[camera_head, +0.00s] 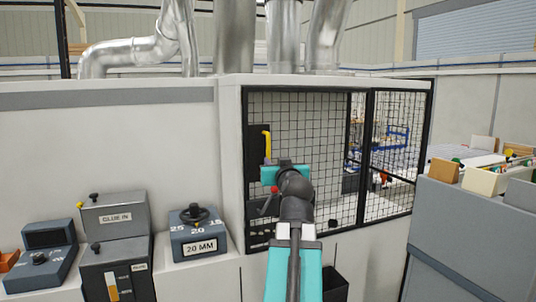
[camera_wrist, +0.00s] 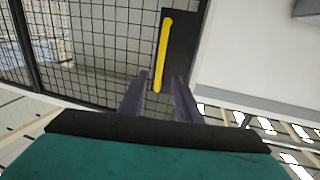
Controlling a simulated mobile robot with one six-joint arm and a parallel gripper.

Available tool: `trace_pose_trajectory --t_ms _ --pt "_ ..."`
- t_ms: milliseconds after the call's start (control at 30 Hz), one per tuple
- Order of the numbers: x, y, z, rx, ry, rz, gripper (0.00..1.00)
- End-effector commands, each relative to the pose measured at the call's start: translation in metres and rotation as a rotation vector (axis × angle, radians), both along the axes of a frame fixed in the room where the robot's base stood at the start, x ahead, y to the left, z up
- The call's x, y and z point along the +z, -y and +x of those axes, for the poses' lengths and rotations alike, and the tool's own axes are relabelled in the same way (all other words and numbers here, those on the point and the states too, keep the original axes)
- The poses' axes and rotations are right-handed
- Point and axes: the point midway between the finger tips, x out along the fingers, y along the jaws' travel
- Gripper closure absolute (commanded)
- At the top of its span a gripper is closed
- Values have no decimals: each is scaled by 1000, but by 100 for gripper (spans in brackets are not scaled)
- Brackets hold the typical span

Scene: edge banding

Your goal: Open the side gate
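The side gate (camera_head: 318,125) is a black-framed wire mesh panel in the machine's front, and it stands shut. A yellow vertical handle (camera_head: 267,143) sits on a black plate (camera_head: 256,147) at its left edge. In the wrist view the handle (camera_wrist: 162,52) and plate (camera_wrist: 180,45) are straight ahead. My gripper (camera_wrist: 161,78) is open. The handle's lower end shows between its two dark fingertips; I cannot tell whether they touch it. In the head view my teal gripper (camera_head: 283,173) is just below and right of the handle, its fingers mostly hidden.
A second mesh panel (camera_head: 398,140) adjoins on the right. A grey cabinet (camera_head: 470,220) with sample boards stands at the right front. Left are a control unit with a dial (camera_head: 197,232) and a "GLUE IN" box (camera_head: 115,218). A dark bin (camera_head: 334,284) stands below the gate.

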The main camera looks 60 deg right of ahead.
Motion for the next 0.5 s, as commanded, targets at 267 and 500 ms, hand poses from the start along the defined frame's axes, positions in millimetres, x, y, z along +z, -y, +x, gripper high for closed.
trace_pose_trajectory --t_ms 267,500 --pt "2 25 23 2 -1 2 69" --pt "2 45 41 1 -1 1 69"
